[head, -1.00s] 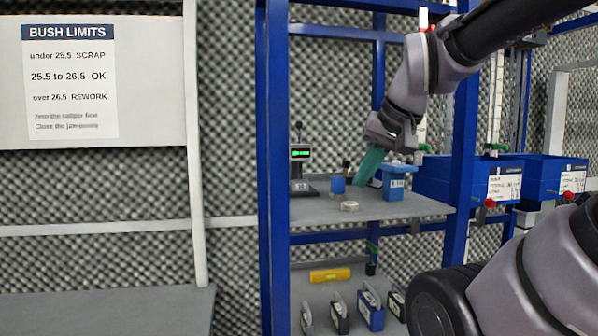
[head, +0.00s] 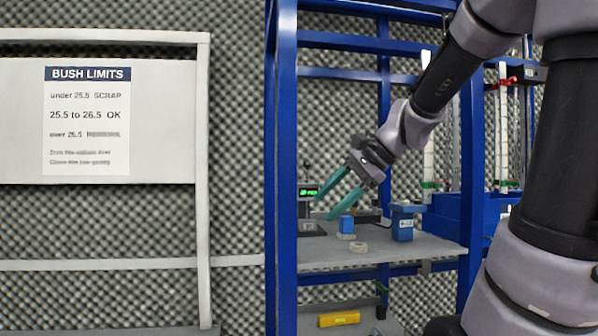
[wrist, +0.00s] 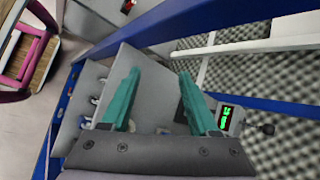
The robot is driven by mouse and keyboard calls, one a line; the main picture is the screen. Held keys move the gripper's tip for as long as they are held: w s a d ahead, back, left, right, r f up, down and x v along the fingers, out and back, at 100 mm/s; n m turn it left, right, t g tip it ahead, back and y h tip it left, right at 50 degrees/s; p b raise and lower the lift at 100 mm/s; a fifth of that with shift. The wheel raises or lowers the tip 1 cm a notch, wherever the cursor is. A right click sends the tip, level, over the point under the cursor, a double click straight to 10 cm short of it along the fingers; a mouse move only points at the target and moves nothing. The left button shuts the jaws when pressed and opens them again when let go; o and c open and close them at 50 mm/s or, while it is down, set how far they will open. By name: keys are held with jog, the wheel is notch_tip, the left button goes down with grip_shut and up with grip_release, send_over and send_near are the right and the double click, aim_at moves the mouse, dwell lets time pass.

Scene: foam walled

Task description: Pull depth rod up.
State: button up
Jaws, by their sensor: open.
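The depth gauge with a green-lit display (head: 308,193) stands on the grey shelf at its left. My gripper's fingers partly cover it in the head view. In the wrist view its display (wrist: 225,117) is just right of the right finger, with a black ball knob (wrist: 267,129) on a thin stem beyond it. I take this to be the rod's top, but cannot be sure. My gripper (head: 323,207), with teal fingers, is open and empty, in front of the gauge in the head view. In the wrist view the knob lies outside the open fingers (wrist: 158,72).
A blue block (head: 346,224), a pale ring (head: 358,247) and a blue box (head: 402,224) sit on the grey shelf (head: 430,250). A blue frame post (head: 282,170) stands left of the gauge. A yellow object (head: 339,319) lies on the lower shelf.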

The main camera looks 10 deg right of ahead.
jog(key=w+d+r+m+t+y, duration=0.35)
jog(key=w+m, duration=0.25)
jog(key=w, duration=0.4)
jog(key=w+d+r+m+t+y, duration=0.2)
jog(key=w+d+r+m+y, duration=0.15)
jog(key=w+m, duration=0.5)
jog(key=shift+n, duration=0.85)
jog(key=x, duration=1.1)
jog(key=shift+w+a+r, duration=0.15)
jog(key=shift+w+r, duration=0.15)
jog(key=shift+w, duration=0.15)
grip_shut()
